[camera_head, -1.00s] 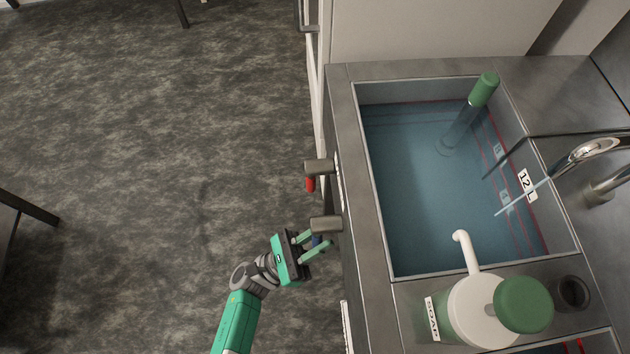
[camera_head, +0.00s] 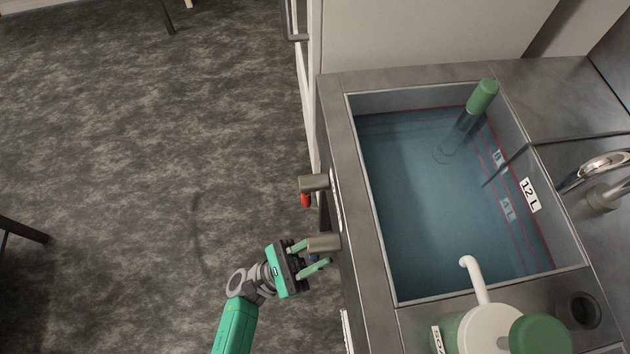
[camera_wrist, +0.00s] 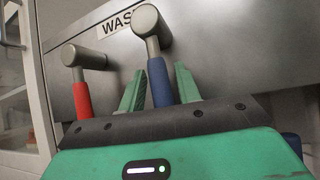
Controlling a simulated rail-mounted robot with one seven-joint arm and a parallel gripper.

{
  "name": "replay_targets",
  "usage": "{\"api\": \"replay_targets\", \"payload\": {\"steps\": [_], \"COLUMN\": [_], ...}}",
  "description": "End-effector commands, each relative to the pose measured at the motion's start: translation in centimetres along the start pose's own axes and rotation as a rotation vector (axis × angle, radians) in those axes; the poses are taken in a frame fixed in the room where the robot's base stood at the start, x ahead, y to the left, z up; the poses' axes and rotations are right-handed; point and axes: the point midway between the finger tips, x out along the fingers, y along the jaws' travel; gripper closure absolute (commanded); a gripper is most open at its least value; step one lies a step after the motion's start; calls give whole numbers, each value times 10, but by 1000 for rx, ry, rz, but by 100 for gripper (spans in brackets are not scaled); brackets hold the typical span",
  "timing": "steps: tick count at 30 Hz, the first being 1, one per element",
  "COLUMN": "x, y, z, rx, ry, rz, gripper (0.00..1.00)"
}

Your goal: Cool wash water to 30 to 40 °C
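The sink (camera_head: 352,150) holds bluish water (camera_head: 420,190), its surface near the red line by the 12 L label (camera_head: 530,195). A clear tube with a green top (camera_head: 483,97) stands tilted in the water at the far right corner. Two valves stick out of the sink's front. The red handle (camera_wrist: 82,100) hangs down on the left in the wrist view; the blue handle (camera_wrist: 160,84) hangs down on the right. My gripper (camera_wrist: 160,88) is open, its fingers on either side of the blue handle, the right finger very close to it. I cannot tell whether they touch.
A chrome faucet (camera_head: 600,165) stands at the sink's right. A soap dispenser (camera_head: 490,325) with a white spout stands at the near rim, beside a dark round cup (camera_head: 580,308).

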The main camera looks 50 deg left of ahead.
Motion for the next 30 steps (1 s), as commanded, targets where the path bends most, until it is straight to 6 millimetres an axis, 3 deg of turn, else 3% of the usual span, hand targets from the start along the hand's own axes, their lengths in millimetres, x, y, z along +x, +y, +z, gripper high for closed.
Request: {"api": "replay_targets", "payload": {"steps": [11,21,30], "x": [-4,-66,-78], "y": [0,1,0], "z": [0,0,0], "rx": [-2,-1,-2], "ry": [0,0,-1], "rz": [1,2,0], "gripper": [55,55,55]}}
